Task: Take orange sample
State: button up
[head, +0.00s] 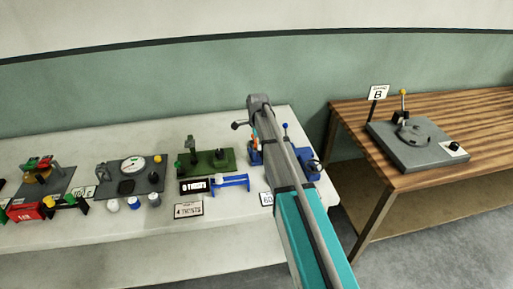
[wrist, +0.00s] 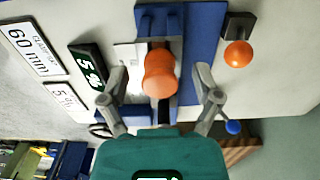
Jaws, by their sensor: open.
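The orange sample (wrist: 160,75) is a short, rounded piece, narrower in the middle. It sits in a blue fixture (wrist: 190,75) with a pale plate beside it. My gripper (wrist: 161,80) is open, with one finger on each side of the sample in the wrist view. Gaps show between the fingers and the sample, though I cannot tell the depth between them. In the head view my arm hides most of the blue fixture (head: 309,166) and the sample.
An orange ball (wrist: 238,54) on a dark mount and a blue ball (wrist: 233,127) stand close to the fingers. Several other devices crowd the white table (head: 230,232). A wooden bench (head: 460,104) stands right.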

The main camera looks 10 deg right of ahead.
jog(key=shift+f, duration=0.1)
dwell(0.6)
jog(key=c, duration=1.1)
